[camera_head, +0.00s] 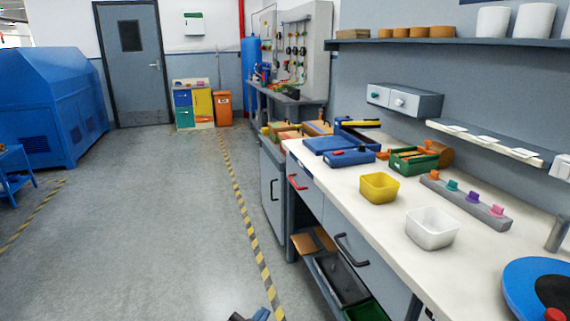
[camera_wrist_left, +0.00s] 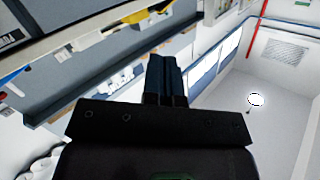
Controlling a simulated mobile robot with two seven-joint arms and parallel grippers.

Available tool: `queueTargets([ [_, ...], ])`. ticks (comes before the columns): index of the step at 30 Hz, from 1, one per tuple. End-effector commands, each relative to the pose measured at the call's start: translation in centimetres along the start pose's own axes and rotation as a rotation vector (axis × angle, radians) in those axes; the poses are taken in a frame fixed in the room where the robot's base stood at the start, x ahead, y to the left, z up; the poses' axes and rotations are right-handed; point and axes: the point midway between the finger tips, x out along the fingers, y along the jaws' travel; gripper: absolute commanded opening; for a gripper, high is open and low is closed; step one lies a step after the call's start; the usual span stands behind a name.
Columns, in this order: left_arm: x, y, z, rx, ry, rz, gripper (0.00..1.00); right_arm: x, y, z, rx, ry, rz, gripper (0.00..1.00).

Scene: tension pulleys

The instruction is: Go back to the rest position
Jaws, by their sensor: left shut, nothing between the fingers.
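My left gripper (camera_head: 250,315) shows only as a small dark and blue piece at the bottom edge of the head view, over the floor and left of the workbench. In the left wrist view its two black fingers (camera_wrist_left: 166,75) are together, with nothing between them. That view looks up past the fingers at a wall, windows and the ceiling. My right gripper is not in view.
The white workbench (camera_head: 388,228) on the right carries a yellow bin (camera_head: 379,188), a white bin (camera_head: 432,228), a grey peg bar (camera_head: 466,201) and a blue disc (camera_head: 538,290). Drawer handles face the aisle. The grey floor (camera_head: 140,220) to the left is clear.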

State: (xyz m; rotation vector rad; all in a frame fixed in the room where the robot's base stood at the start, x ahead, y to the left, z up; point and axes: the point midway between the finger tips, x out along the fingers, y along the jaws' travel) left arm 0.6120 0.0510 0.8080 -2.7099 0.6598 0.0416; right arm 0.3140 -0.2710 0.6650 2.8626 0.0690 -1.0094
Motion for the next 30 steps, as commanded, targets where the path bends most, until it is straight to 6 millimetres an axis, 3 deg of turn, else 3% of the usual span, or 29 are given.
queueTargets([
  [1,-1.9,-1.0,0.3,-0.043,-0.028,-0.026,0.00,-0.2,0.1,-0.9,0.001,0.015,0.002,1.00],
  [6,-7.6,-3.1,3.0,-0.167,-0.132,-0.098,0.00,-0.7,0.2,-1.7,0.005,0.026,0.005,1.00],
  [15,-18.9,-5.4,7.3,-0.304,-0.299,-0.226,0.00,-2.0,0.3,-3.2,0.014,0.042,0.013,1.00],
  [24,-30.4,-4.5,11.8,-0.365,-0.490,-0.317,0.00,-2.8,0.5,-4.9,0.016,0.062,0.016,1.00],
  [30,-34.2,-2.9,13.2,-0.387,-0.565,-0.323,0.00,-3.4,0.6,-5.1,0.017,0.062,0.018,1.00],
])
